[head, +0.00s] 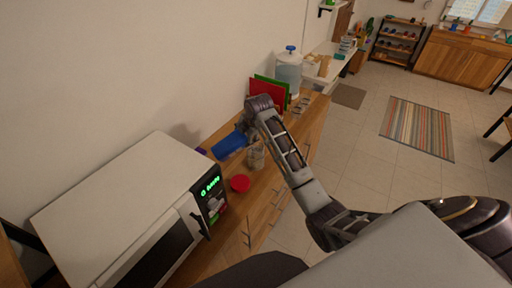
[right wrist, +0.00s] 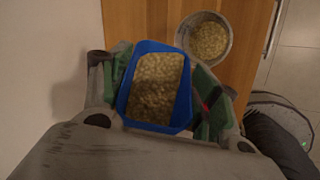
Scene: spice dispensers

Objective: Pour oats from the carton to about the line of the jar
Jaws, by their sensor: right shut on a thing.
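My right gripper (head: 244,130) is shut on the blue carton (head: 228,145). In the right wrist view the carton (right wrist: 126,107) sits between the two green-padded fingers of my gripper (right wrist: 158,95), its open top showing oats (right wrist: 158,88) inside. In the head view the carton is tilted and held close to the clear jar (head: 256,158) on the wooden counter. In the right wrist view the jar (right wrist: 229,42) stands beyond the carton, with oats (right wrist: 208,40) inside. The jar's line cannot be made out. My left gripper is not in view.
A red round lid (head: 240,183) lies on the counter (head: 259,190) in front of the jar. A white microwave (head: 125,190) stands to the left. Red and green boards (head: 268,90) and a water dispenser (head: 289,68) stand behind, along the wall.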

